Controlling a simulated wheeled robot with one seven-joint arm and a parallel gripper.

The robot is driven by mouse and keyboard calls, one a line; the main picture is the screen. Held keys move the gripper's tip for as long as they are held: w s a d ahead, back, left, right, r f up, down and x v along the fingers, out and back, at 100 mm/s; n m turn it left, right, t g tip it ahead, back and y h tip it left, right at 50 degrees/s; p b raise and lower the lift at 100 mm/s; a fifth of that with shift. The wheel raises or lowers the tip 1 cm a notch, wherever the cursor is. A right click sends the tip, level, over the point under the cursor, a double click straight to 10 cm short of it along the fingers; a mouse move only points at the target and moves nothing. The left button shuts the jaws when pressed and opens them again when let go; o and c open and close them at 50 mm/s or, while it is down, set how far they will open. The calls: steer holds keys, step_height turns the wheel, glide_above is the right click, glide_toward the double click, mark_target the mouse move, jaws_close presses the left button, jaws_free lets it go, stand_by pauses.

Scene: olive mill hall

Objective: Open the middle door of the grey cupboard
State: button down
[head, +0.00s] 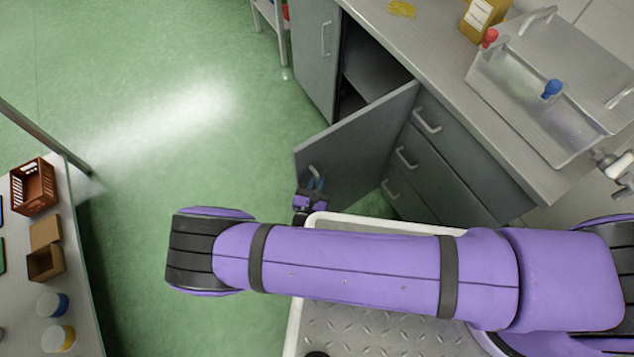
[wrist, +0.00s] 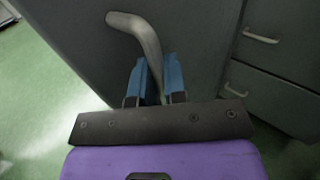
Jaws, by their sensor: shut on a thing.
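The grey cupboard stands along the right of the head view, under a light worktop. Its middle door (head: 355,142) is swung well out from the body, and the dark inside with a shelf (head: 370,68) shows behind it. My gripper (head: 316,183) is at the free edge of this door, shut on its handle. In the wrist view the bent metal handle (wrist: 140,32) runs down between the two blue fingers (wrist: 160,82). The door face (wrist: 200,45) is just beyond the fingers. The lower part of the handle is hidden by my gripper.
Drawers with handles (head: 428,122) are right of the open door; another closed door (head: 315,45) is left. A clear bin (head: 540,90) with bottles stands on the worktop (head: 450,60). A table with crates (head: 34,186) is at the left. Green floor between is clear.

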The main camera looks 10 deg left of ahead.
steer(key=c, duration=1.2)
jaws_free()
steer(key=shift+w+d, duration=0.1)
steer(key=s+a, duration=0.1)
steer(key=s, duration=0.9)
steer(key=shift+s+a, duration=0.2)
steer(key=shift+s, duration=0.2)
